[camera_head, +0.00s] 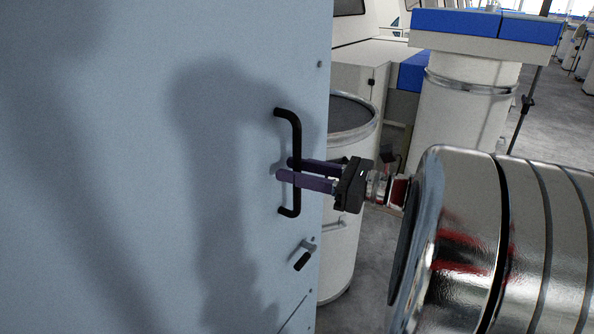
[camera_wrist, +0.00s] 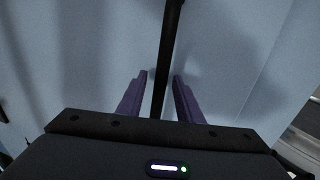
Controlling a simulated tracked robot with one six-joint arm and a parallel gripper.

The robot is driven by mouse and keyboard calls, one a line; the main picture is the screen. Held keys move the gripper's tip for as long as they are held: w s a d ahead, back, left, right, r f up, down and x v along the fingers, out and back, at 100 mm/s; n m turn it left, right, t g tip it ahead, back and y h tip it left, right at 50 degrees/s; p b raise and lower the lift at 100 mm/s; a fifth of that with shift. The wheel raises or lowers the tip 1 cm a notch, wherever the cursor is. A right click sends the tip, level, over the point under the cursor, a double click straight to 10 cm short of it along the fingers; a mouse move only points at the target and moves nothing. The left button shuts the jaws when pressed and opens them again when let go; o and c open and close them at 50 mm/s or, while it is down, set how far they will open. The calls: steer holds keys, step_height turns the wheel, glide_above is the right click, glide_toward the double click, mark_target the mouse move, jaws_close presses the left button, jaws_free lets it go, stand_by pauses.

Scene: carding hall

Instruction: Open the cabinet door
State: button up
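The light blue cabinet door (camera_head: 130,180) fills the left of the head view and looks shut; it also forms the backdrop in the wrist view (camera_wrist: 80,50). A black vertical bar handle (camera_head: 296,135) stands out near its right edge. My gripper (camera_head: 286,168) comes in from the right at the handle's lower half. In the wrist view the handle (camera_wrist: 170,40) runs between the two purple fingers of my gripper (camera_wrist: 160,75). A gap shows on each side, so the fingers are open around the bar.
A small lever with a dark grip (camera_head: 302,260) sits below the handle. A tall white can (camera_head: 340,240) stands just right of the cabinet edge. A machine with blue-topped parts (camera_head: 470,75) stands behind. Grey floor (camera_head: 365,285) shows between the can and my arm.

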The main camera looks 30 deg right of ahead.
jaws_close()
steer(key=shift+s, duration=0.2)
stand_by(0.6)
